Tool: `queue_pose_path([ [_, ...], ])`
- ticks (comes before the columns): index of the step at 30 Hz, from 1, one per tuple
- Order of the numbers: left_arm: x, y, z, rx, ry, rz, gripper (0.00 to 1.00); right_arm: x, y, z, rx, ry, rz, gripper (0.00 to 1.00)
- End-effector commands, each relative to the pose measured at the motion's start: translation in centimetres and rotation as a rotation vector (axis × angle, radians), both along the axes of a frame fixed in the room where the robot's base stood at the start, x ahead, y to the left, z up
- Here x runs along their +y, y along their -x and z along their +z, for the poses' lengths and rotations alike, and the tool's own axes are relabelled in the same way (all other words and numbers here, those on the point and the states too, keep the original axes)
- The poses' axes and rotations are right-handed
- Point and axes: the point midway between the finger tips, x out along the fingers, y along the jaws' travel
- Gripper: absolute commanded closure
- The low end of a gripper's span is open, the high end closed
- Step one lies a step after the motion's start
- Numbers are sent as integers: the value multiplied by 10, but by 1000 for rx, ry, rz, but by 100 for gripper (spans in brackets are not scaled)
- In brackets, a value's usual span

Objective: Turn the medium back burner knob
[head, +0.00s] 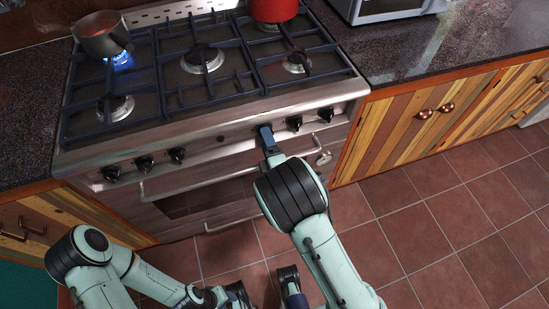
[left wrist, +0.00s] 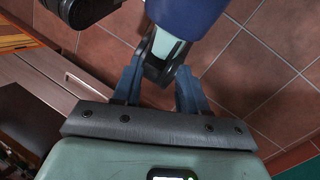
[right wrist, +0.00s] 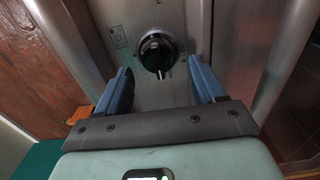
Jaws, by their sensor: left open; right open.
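The stove (head: 215,135) has black knobs along its front panel. Three knobs (head: 144,163) are at the left and two (head: 294,123) show at the right. My right gripper (head: 267,138) is at the panel just left of those two. In the right wrist view, a black knob (right wrist: 157,50) with a white mark pointing down lies ahead, between the open fingers (right wrist: 161,80); contact cannot be told. The picture does not settle which burner it serves. The middle back burner (head: 203,59) shows no flame. My left gripper (head: 238,295) is open and empty, low over the floor.
A grey pot (head: 101,34) sits over a blue flame at the back left, and a red pot (head: 272,9) is at the back right. An oven handle (head: 232,174) runs below the panel. Wooden cabinets (head: 425,112) stand at the right. The tiled floor (head: 450,210) is clear.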

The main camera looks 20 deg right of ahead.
Motion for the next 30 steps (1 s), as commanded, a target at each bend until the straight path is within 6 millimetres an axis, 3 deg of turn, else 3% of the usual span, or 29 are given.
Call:
queue_pose_path([
  [12,0,-1,-2,-2,-1,1,57,-3,99,-1,6,1,1,31],
  [18,-1,4,30,23,5,-6,57,-3,109,5,1,7,-1,31],
  [30,0,8,44,45,7,-11,57,-4,121,1,0,0,0,31],
])
